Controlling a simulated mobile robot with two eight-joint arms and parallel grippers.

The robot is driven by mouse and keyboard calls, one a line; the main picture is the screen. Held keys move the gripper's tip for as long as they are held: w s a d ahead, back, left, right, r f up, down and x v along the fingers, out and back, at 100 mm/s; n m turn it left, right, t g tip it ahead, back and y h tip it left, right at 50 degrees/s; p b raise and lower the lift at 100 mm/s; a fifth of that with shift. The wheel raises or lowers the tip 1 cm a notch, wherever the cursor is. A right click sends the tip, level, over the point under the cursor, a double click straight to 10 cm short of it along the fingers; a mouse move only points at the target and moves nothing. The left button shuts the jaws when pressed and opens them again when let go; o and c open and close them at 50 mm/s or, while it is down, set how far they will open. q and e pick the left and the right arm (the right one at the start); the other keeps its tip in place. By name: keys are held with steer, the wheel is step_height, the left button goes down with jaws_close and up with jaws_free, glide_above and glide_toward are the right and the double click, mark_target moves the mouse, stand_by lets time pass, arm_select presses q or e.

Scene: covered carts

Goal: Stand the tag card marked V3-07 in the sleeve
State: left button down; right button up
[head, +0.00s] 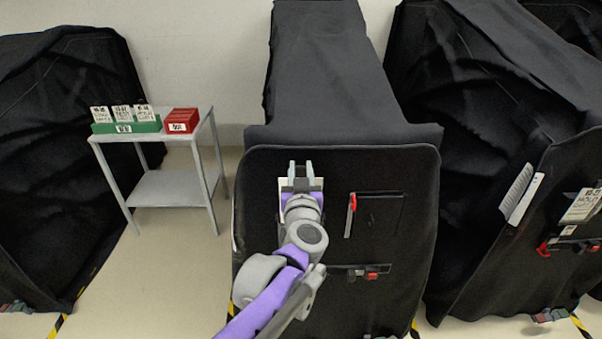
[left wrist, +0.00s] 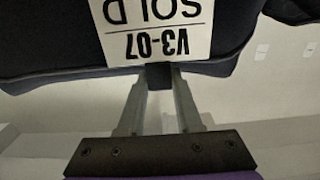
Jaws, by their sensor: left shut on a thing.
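The tag card marked V3-07 (left wrist: 152,28) is white with black print, also reads SOLD, and appears upside down in the left wrist view. My left gripper (left wrist: 158,80) is shut on its edge. In the head view the left gripper (head: 301,168) is in front of the middle covered cart (head: 400,170) and hides most of the card; a pale edge of it (head: 284,186) shows beside the fingers. To the right on that cover are a dark rectangular panel (head: 380,215) with a red-topped strip and, below, a dark ledge (head: 345,267). I cannot tell which is the sleeve.
A grey side table (head: 165,137) at left holds a green rack (head: 125,127) with several cards and a red box (head: 182,120). The right covered cart (head: 480,200) carries a white card (head: 580,207) and a white comb-like strip (head: 520,195). Floor is clear between table and middle cart.

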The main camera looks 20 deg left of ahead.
mark_target(300, 157)
arm_select(q)
steer(key=shift+f+x, duration=0.2)
steer(key=shift+x, duration=1)
steer(key=shift+f+x, duration=0.2)
steer(key=shift+x, duration=1)
steer(key=shift+f, duration=0.7)
steer(key=shift+f+b, duration=0.3)
steer(key=shift+f, duration=0.6)
step_height(300, 157, down, 7)
steer(key=b, duration=0.5)
steer(key=shift+f, duration=0.2)
steer(key=shift+f+b, duration=0.2)
steer(key=shift+b, duration=0.1)
steer(key=shift+f+b, duration=0.6)
steer(key=shift+f, duration=0.3)
